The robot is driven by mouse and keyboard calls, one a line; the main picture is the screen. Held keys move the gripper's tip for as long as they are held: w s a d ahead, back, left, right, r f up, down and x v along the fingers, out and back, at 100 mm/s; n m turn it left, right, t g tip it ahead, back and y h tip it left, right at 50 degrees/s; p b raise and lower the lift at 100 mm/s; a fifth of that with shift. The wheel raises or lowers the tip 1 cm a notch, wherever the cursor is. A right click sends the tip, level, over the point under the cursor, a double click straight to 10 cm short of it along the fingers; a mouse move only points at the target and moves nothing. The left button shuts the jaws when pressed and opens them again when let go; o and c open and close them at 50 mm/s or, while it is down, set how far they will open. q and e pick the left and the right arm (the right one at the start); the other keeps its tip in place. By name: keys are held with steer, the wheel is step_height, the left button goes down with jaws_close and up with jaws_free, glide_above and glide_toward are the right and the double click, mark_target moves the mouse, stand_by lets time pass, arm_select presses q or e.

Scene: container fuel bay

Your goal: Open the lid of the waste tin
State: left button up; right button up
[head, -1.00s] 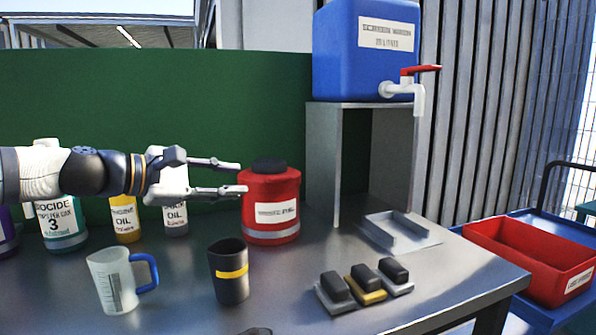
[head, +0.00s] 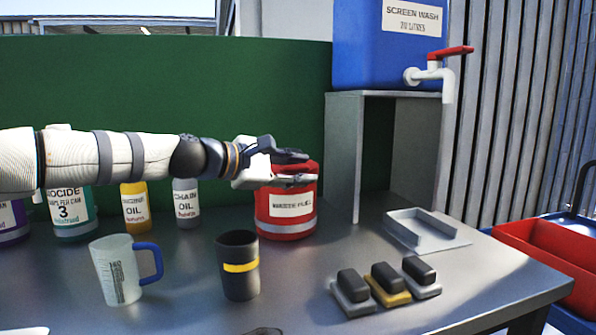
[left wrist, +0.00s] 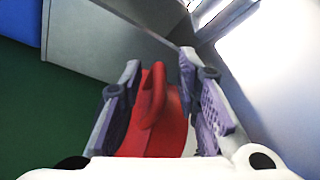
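The red tin (head: 287,228), with a white label ending in "FUEL", stands upright on the grey bench at the foot of the green screen. My left gripper (head: 312,168) is level with the tin's top and covers much of it in the head view, so the dark cap is hidden there. The two fingers are apart. In the left wrist view, the red tin (left wrist: 172,135) and a curved red piece on it (left wrist: 150,97) show between the open fingers (left wrist: 160,85). I cannot tell whether a finger touches it. My right gripper is not in view.
A grey stand (head: 343,155) holding the blue screen wash container (head: 375,62) is right of the tin. Oil bottles (head: 135,205) stand left. A jug (head: 117,272), dark cup (head: 238,280), small blocks (head: 388,280) and grey tray (head: 425,246) occupy the bench; a red bin (head: 550,250) is beyond.

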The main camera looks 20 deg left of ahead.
arm_select(q)
jaws_close()
steer(key=shift+r, duration=0.1)
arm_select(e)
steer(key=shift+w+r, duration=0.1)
